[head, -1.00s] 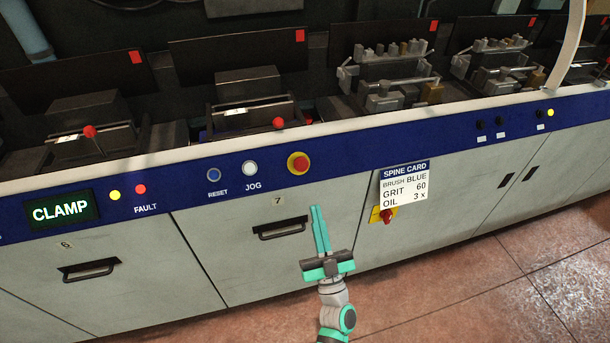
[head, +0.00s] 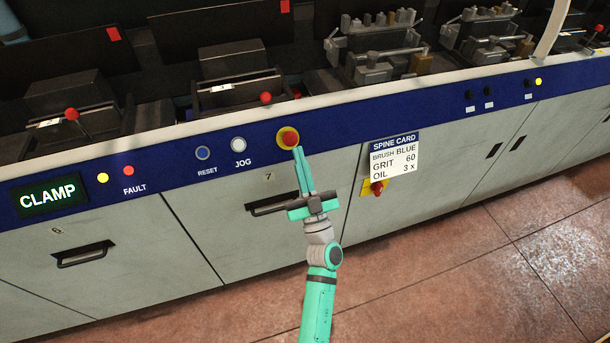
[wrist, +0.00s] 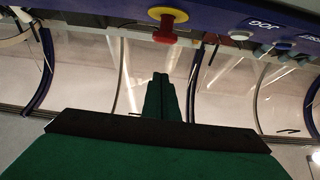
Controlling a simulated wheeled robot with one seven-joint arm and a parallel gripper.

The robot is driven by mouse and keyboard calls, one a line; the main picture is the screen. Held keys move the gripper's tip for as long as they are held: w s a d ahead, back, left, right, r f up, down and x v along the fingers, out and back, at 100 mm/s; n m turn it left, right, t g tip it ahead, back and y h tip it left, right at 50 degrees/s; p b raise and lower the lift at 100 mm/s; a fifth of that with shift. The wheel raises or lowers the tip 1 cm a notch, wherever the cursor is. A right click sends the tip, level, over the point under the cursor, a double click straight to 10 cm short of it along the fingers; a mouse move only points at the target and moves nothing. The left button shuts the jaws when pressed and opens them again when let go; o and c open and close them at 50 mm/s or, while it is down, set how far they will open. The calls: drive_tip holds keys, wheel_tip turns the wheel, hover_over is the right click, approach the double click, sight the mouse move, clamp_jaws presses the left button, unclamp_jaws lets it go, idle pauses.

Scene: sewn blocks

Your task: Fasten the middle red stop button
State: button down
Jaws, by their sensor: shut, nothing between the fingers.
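The red stop button (head: 287,138) has a yellow collar and sits on the blue strip of the machine front, right of the JOG button. It also shows at the top of the wrist view (wrist: 166,27), with its red head standing out from the collar. My gripper (head: 298,150) is shut and empty. In the head view its fingertips are at the lower right edge of the button. In the wrist view the fingertips (wrist: 160,76) show below the button with a gap in the picture. I cannot tell whether they touch it.
The white JOG button (head: 238,145) and blue RESET button (head: 203,153) are to the left. A spine card (head: 394,157) hangs to the right, above a red switch on a yellow plate (head: 375,187). A drawer handle (head: 272,204) is behind my gripper. The floor in front is clear.

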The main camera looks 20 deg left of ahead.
sight(290, 138)
drive_tip(key=w+a, duration=0.1)
drive_tip(key=w, duration=0.1)
drive_tip(key=w+a+f, duration=0.1)
drive_tip(key=w, duration=0.1)
drive_tip(key=shift+a+f, duration=0.1)
drive_tip(key=shift+a, duration=0.25)
